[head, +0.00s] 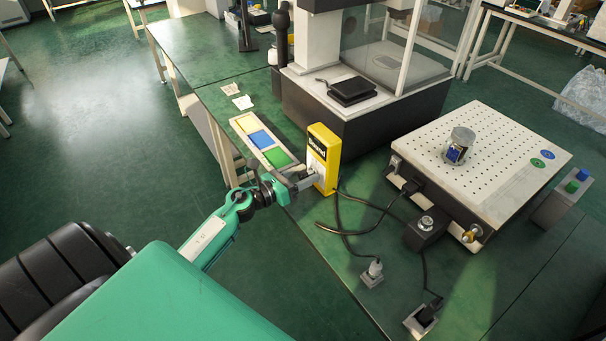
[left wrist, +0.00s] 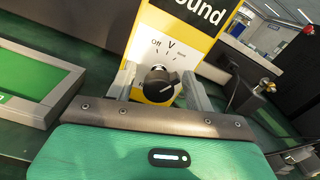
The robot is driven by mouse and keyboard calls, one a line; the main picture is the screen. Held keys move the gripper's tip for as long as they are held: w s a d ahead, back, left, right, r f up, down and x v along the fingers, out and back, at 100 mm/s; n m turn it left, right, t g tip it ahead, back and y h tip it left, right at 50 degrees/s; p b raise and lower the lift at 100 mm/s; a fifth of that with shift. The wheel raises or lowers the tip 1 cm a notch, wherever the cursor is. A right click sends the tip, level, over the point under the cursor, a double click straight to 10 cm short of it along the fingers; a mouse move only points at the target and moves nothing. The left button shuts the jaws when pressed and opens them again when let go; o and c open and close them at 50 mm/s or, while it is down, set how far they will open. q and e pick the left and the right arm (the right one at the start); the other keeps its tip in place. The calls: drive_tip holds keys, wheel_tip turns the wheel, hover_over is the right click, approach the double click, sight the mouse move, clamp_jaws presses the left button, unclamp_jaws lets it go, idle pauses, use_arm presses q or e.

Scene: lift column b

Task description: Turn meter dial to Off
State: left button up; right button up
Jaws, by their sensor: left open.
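The yellow meter (head: 323,158) stands upright on the green bench in the head view. In the left wrist view the meter (left wrist: 185,25) has a white face with the marks Off, V and a third small word at right. Its black dial (left wrist: 158,85) has a pale line slanting to the upper right, away from Off. My left gripper (head: 308,182) is at the meter's face. In the left wrist view the left gripper (left wrist: 158,74) is open, with one finger on each side of the dial. I cannot tell whether the fingers touch it. My right gripper is out of view.
A tray of coloured cards (head: 262,142) lies just left of the meter. A glass-fronted machine (head: 350,100) stands behind it. A perforated plate (head: 500,150) is at right. Black cables (head: 345,235) and a plug (head: 373,270) lie on the bench in front.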

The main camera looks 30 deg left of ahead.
use_arm(q)
drive_tip(key=c, duration=1)
drive_tip(key=shift+n, duration=0.3)
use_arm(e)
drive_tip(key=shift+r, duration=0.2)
use_arm(q)
drive_tip(key=shift+r+n+p, duration=0.1)
drive_tip(key=shift+n+p, duration=0.45)
drive_tip(key=shift+n, duration=0.05)
drive_tip(key=n+p, duration=0.1)
drive_tip(key=n, duration=0.2)
drive_tip(key=n+p, duration=0.2)
drive_tip(key=n, duration=0.1)
drive_tip(key=shift+w+a+n, duration=0.1)
drive_tip(key=shift+a+n, duration=0.05)
drive_tip(key=shift+n, duration=1.05)
drive_tip(key=shift+n+p, duration=0.45)
drive_tip(key=shift+n, duration=0.45)
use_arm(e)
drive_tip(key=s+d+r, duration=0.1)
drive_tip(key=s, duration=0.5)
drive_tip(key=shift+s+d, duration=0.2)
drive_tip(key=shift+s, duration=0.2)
